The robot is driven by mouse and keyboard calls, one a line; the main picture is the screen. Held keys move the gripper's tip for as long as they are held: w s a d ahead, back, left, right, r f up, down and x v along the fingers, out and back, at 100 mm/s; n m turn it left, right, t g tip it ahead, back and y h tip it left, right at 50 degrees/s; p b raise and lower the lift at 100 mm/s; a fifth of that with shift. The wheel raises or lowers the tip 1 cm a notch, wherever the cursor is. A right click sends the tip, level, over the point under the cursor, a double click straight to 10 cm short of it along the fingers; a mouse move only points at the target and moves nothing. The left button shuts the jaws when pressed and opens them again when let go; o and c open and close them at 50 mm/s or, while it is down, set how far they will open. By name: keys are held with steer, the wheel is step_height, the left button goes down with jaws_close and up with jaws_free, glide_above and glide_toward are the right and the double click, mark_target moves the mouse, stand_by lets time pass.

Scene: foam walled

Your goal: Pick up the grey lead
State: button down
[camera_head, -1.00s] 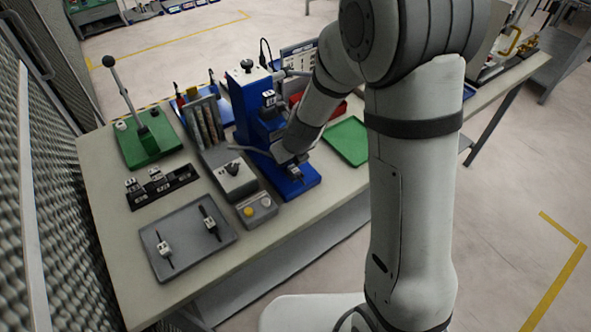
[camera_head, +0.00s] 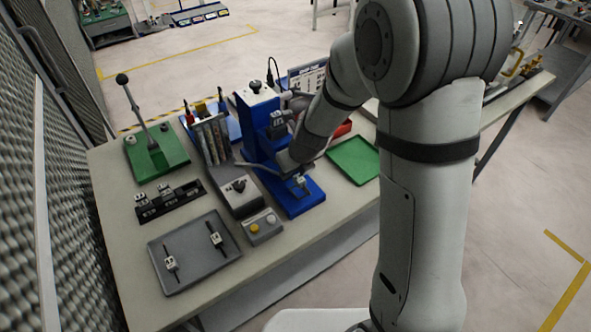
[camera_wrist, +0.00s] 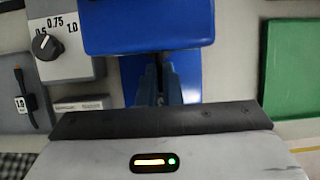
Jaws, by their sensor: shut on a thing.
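My gripper (camera_wrist: 161,88) shows in the wrist view as two narrow jaws close together, pointing at the blue press (camera_wrist: 150,25). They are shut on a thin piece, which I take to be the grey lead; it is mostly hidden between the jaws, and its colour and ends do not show. In the head view the wrist reaches in at the front of the blue press (camera_head: 262,125), above its base, and the jaws are largely hidden there. Two dark leads with white tags (camera_head: 170,265) (camera_head: 216,239) lie apart on the grey tray (camera_head: 193,255).
A grey dial box (camera_head: 238,194) and a button box (camera_head: 262,227) stand left of the press. A green tray (camera_head: 354,158) lies to its right. A green lever tool (camera_head: 155,155) and a black block (camera_head: 168,204) stand further left. The front table strip is clear.

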steer(key=s+d+b, duration=0.1)
steer(key=s+d, duration=0.1)
steer(key=s, duration=0.1)
steer(key=s+d+b, duration=0.1)
steer(key=s+d, duration=0.2)
steer(key=s, duration=0.1)
steer(key=s+d+b, duration=0.1)
steer(key=s+d, duration=0.1)
steer(key=s, duration=0.2)
steer(key=shift+d+f+b, duration=0.2)
steer(key=shift+d+b, duration=0.05)
steer(key=shift+b, duration=0.1)
steer(key=shift+s+f+b, duration=0.15)
steer(key=shift+f+b, duration=0.1)
steer(key=shift+b, duration=0.9)
steer(key=s+b, duration=0.1)
steer(key=b, duration=0.1)
steer(key=shift+d+b, duration=0.35)
steer(key=shift+d, duration=0.05)
steer(key=s+d+b, duration=0.1)
steer(key=s+b, duration=0.1)
steer(key=shift+s+d+r, duration=0.35)
